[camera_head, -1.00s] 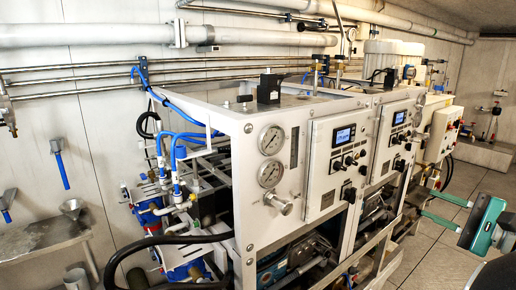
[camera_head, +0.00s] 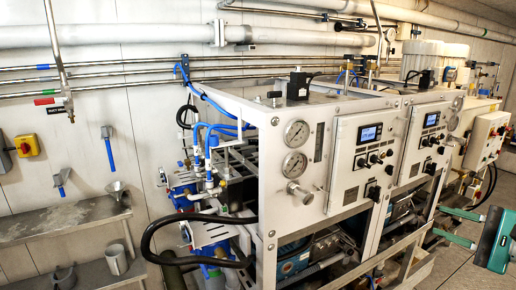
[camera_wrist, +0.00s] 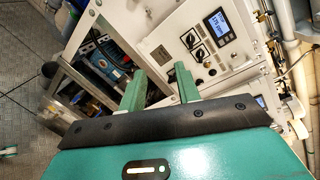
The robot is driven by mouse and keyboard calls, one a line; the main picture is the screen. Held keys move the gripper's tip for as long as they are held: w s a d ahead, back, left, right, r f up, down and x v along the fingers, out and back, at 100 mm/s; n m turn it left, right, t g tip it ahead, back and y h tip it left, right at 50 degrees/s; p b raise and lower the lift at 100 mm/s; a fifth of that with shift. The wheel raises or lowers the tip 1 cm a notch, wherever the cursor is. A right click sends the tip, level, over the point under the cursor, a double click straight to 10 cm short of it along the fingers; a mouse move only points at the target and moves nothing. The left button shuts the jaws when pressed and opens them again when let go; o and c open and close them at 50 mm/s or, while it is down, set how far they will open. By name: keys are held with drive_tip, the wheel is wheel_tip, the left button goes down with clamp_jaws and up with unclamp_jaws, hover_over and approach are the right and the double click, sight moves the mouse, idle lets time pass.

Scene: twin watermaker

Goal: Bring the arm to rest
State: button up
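My gripper (camera_head: 436,221) is at the right edge of the head view, with a teal body and two green fingers pointing left. In the wrist view my gripper (camera_wrist: 160,72) shows its fingers apart with nothing between them. The white watermaker cabinet (camera_head: 340,117) stands beyond the fingers, with gauges, knobs and lit displays on its front. Its panel also shows in the wrist view (camera_wrist: 185,50), tilted. I cannot tell the exact gap between fingers and cabinet. The rest of my arm is out of view.
A metal shelf (camera_head: 60,222) with a funnel (camera_head: 117,188) is at the left wall. A metal cup (camera_head: 116,259) stands below it. Tiled floor is clear at the lower right.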

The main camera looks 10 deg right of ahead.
drive_tip(key=a+f+n+g, duration=0.3)
drive_tip(key=a+g, duration=0.1)
drive_tip(key=a, duration=0.5)
drive_tip(key=a+f+n+g, duration=0.3)
drive_tip(key=a, duration=0.6)
drive_tip(key=s+a+f+n+g+h, duration=0.1)
drive_tip(key=s+a+f+n+h, duration=0.2)
drive_tip(key=a+n, duration=0.3)
drive_tip(key=s+a+f+n+g+h, duration=0.1)
drive_tip(key=s+a+f+n+h, duration=0.2)
drive_tip(key=a+n, duration=0.3)
drive_tip(key=shift+f+h, duration=0.25)
drive_tip(key=shift+h, duration=0.45)
